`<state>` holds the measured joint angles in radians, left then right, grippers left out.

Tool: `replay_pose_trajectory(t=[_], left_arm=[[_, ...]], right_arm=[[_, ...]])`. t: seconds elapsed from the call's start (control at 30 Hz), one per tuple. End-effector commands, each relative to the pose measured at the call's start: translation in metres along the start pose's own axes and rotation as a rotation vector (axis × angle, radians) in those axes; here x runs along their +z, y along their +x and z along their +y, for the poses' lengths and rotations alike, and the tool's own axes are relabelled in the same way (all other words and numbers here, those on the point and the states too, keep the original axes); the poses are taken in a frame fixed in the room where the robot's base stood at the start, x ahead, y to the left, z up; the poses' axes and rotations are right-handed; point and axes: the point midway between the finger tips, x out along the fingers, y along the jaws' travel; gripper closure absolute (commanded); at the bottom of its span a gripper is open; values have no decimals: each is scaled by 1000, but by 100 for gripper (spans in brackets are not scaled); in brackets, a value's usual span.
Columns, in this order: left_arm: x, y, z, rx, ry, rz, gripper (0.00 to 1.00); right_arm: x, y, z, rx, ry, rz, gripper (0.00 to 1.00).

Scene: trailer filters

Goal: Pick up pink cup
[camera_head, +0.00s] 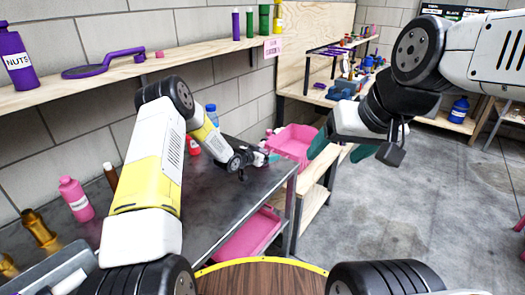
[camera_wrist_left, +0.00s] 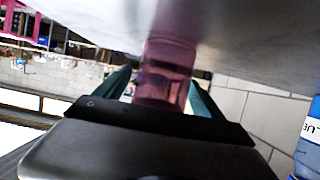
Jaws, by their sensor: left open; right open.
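The pink cup (camera_wrist_left: 168,70) is see-through and stands between the two teal fingers of my left gripper (camera_wrist_left: 160,92) in the left wrist view. The fingers are open on either side of it, and I cannot tell whether either touches it. The gripper body hides one end of the cup. In the head view my left gripper (camera_head: 258,158) is low over the far right end of the dark table, and I cannot clearly make out the cup there. My right gripper (camera_head: 343,147) is open and empty, raised over the floor to the right.
The dark metal table (camera_head: 225,205) holds a pink bottle (camera_head: 76,198), a brown bottle (camera_head: 111,176) and a gold bottle (camera_head: 38,228) at left. A blue bottle (camera_head: 211,113) stands near my left forearm. A pink bin (camera_head: 292,143) is just beyond my left gripper. A wooden shelf (camera_head: 120,72) runs above.

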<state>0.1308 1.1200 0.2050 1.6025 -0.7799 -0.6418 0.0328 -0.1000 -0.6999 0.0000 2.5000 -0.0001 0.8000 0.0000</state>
Motion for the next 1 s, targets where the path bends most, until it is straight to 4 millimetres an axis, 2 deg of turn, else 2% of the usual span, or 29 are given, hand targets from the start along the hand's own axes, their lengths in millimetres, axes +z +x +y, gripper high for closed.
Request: replay_pose_trajectory(t=[0.27, 0.63, 1.0], left_arm=[[0, 3, 0, 0, -1, 0, 23], [0, 3, 0, 0, 0, 0, 95], [-2, 2, 0, -1, 0, 2, 95]], right_arm=[[0, 0, 0, 0, 0, 0, 25], [0, 0, 0, 0, 0, 0, 25], [0, 0, 0, 0, 0, 0, 25]])
